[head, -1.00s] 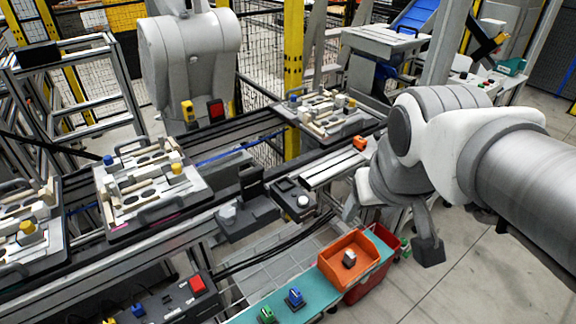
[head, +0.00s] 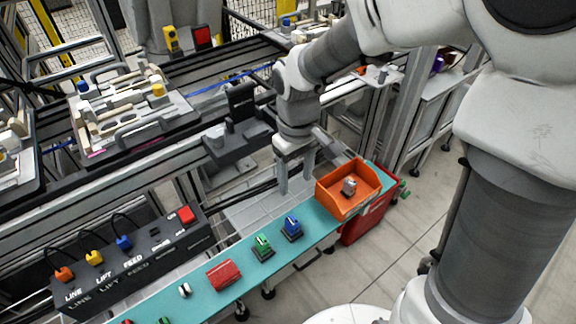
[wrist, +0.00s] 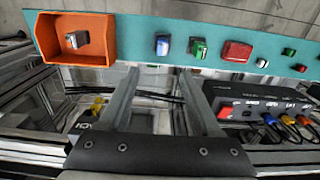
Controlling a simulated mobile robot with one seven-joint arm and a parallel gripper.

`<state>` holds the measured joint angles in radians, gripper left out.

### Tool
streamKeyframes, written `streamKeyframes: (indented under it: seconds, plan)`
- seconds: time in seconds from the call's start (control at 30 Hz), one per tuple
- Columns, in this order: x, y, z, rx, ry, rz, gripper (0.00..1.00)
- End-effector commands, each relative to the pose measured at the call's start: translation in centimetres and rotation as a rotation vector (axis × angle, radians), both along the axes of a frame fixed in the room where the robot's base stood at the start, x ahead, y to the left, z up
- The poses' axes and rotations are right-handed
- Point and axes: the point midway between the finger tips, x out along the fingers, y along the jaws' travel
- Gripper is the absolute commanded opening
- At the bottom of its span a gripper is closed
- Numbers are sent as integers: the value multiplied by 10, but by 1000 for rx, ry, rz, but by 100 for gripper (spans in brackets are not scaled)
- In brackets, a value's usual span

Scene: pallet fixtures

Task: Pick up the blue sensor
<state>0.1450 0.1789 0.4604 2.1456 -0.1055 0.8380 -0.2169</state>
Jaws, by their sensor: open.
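The blue sensor (head: 291,226) is a small blue block on a dark base, on the teal shelf (head: 330,226) just left of the orange bin. It also shows in the wrist view (wrist: 163,45), beyond my fingertips. My gripper (head: 296,178) is open and empty, above and behind the shelf, with its fingers pointing down. In the wrist view its two fingers (wrist: 152,85) stand apart with nothing between them. The sensor is apart from the fingers.
A green sensor (head: 262,246) sits close left of the blue one, then a red block (head: 224,275). The orange bin (head: 334,201) holds a grey part (head: 349,187). A black control box (head: 130,262) with a red button and coloured plugs stands behind the shelf.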

Motion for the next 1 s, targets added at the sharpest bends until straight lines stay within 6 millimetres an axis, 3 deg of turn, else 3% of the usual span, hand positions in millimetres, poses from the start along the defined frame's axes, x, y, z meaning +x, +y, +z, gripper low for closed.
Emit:
streamKeyframes:
  seconds: [0.1,0.4,0.77,1.0]
  plan:
    - [-2,0,-30,-1,5,1,65]
    - [-1,0,-92,0,4,-2,65]
    - [-1,1,-117,-1,2,-2,65]
    - [-3,6,-152,-1,3,0,65]
